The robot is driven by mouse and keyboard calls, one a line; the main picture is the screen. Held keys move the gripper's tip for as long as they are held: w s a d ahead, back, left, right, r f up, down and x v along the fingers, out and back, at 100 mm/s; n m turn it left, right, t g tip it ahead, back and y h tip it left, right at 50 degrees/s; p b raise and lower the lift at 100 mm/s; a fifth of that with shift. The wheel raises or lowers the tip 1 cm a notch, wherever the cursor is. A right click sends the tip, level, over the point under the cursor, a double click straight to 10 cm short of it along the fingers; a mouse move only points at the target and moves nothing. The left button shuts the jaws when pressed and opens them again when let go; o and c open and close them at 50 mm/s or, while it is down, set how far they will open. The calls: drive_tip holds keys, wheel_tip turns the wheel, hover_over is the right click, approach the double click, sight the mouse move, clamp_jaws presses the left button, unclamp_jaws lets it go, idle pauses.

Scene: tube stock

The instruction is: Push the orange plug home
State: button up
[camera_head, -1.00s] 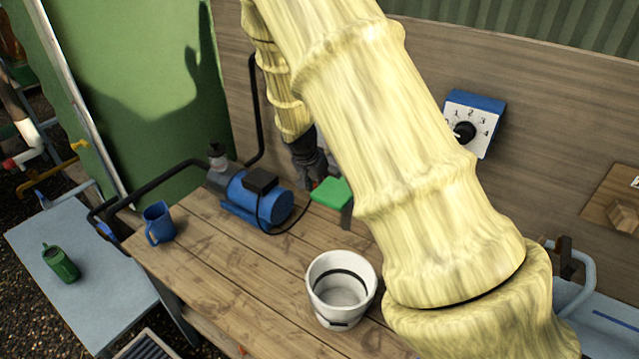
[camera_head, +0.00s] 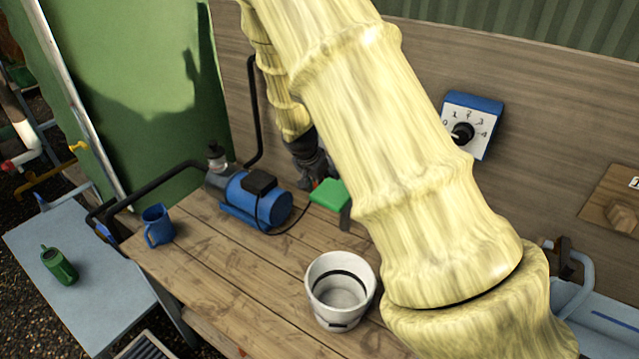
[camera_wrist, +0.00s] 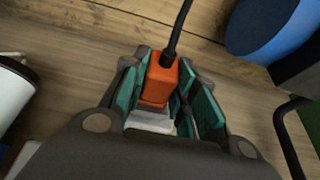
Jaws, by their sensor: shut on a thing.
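The orange plug (camera_wrist: 162,82) sits between the teal-lined fingers of my gripper (camera_wrist: 164,66) in the wrist view. The gripper is shut on it. A black cable (camera_wrist: 178,30) runs from the plug's far end toward the top of the picture. A pale grey-white block (camera_wrist: 152,120) shows just below the plug; I cannot tell whether the two touch or how deep the plug sits. In the head view my dark gripper (camera_head: 312,165) is low by the back board, partly hidden behind my arm, and the plug cannot be made out clearly.
A blue pump (camera_head: 258,197) stands left of my gripper, with a green box (camera_head: 330,194) close by. A white bucket (camera_head: 340,310) and a blue mug (camera_head: 157,224) stand on the wooden bench (camera_head: 235,275). A dial panel (camera_head: 471,124) is on the back board.

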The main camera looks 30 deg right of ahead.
drive_tip(key=o, duration=1.1)
drive_tip(key=shift+o, duration=0.2)
drive_tip(key=shift+r, duration=0.1)
drive_tip(key=v, duration=1.1)
drive_tip(key=shift+a+r, duration=0.2)
drive_tip(key=shift+r, duration=0.15)
drive_tip(key=shift+o, duration=0.5)
